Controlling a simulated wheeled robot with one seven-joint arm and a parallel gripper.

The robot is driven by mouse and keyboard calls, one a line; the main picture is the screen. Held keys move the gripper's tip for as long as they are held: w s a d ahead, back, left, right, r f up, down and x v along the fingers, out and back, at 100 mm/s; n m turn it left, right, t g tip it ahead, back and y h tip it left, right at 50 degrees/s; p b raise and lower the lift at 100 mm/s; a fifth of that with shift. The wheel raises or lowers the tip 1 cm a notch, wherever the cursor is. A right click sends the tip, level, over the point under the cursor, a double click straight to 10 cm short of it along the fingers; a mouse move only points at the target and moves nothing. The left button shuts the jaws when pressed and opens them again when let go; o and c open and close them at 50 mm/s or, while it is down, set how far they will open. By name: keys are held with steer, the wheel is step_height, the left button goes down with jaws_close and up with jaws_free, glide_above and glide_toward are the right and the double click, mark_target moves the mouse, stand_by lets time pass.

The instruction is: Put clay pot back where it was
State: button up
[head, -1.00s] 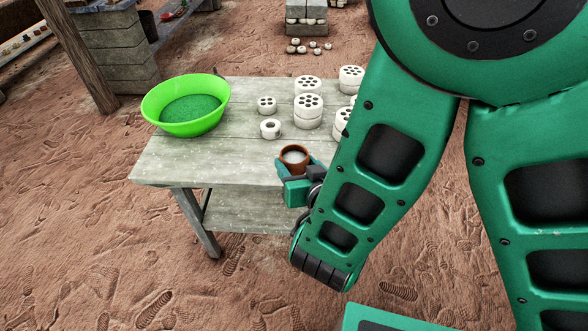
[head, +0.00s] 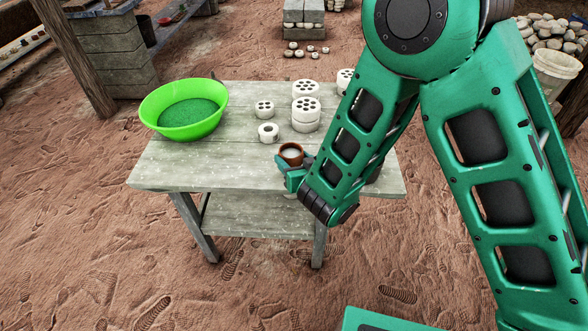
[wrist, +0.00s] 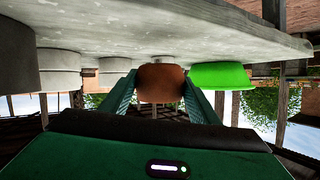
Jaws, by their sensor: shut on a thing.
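The brown clay pot (head: 291,152) has a pale inside and sits between the fingers of my gripper (head: 290,168) near the front middle of the table (head: 165,168). My gripper is shut on it. In the wrist view, where the scene is upside down, the pot (wrist: 161,83) fills the gap between the two green fingers of my gripper (wrist: 161,95). The pot looks upright in the head view. Whether its base touches the tabletop is hard to tell.
A green bowl (head: 185,108) stands at the table's left. White perforated cylinders (head: 306,112) stand behind the pot, some partly hidden by my arm. A small white ring-shaped piece (head: 268,133) is just behind and left of the pot. The front left tabletop is clear.

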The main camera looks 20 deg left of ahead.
steer(key=shift+f, duration=2)
steer(key=shift+f, duration=0.15)
steer(key=o, duration=1.4)
steer(key=shift+o, duration=0.2)
